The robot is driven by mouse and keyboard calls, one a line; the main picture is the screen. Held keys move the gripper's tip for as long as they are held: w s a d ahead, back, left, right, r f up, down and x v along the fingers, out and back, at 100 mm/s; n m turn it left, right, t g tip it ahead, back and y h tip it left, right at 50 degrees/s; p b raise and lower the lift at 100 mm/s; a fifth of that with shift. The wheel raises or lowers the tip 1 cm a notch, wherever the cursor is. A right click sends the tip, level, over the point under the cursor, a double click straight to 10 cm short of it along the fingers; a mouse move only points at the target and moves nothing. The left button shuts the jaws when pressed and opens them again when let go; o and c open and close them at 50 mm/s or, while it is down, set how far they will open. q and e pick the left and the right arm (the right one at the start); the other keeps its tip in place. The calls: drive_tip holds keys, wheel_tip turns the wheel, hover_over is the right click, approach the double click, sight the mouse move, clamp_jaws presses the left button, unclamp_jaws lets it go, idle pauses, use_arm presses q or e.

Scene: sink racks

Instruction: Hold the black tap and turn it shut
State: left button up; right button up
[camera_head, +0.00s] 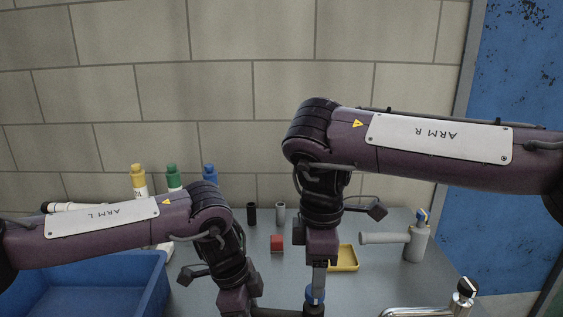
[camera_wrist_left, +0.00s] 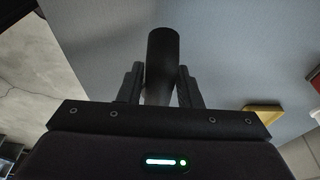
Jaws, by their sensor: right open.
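In the head view the left fingertips are cut off.
A grey tap (camera_head: 415,240) and a chrome tap (camera_head: 465,294) stand to the right. A yellow tray (camera_head: 345,268), a red block (camera_head: 277,243) and two small cylinders (camera_head: 280,212) lie behind. A blue bin (camera_head: 100,285) is at left, with bottles (camera_head: 173,180) behind.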

use_arm(q)
drive_tip(key=o, duration=0.4)
